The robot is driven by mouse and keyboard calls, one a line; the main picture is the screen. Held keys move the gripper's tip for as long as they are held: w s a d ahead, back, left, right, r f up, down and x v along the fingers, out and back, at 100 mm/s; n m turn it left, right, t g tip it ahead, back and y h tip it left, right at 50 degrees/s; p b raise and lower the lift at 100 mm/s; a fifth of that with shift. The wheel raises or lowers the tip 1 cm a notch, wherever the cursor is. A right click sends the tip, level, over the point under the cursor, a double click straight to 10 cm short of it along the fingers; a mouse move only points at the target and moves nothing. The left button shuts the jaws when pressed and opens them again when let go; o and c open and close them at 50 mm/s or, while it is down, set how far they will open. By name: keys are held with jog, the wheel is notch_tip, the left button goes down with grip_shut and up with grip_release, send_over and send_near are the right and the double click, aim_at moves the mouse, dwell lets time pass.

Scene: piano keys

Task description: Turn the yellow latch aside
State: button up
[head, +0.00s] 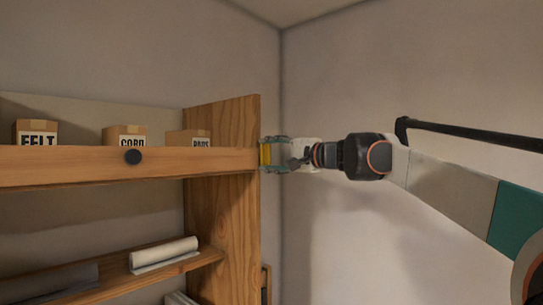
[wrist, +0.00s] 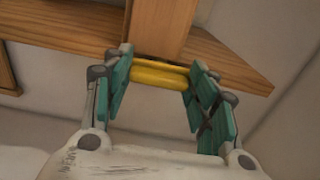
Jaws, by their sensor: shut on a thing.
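The yellow latch (head: 265,154) is at the right end of the shelf's front rail, against the wooden side panel. In the wrist view it shows as a yellow bar (wrist: 159,74) lying across the wood between the fingers. My gripper (head: 270,154) reaches it from the right in the head view. Its teal fingers (wrist: 157,82) stand at the two ends of the latch and are shut on it. How the latch is fixed to the wood is hidden.
The wooden shelf unit (head: 226,125) holds boxes labelled FELT (head: 36,133), CORD (head: 126,136) and a third box (head: 188,139). A white roll (head: 163,253) lies on the lower shelf. Bare wall is to the right.

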jog(key=o, duration=1.1)
jog(key=shift+c, duration=0.2)
jog(key=shift+s+d, duration=0.1)
jog(key=v, duration=1.1)
jog(key=shift+s+d, duration=0.25)
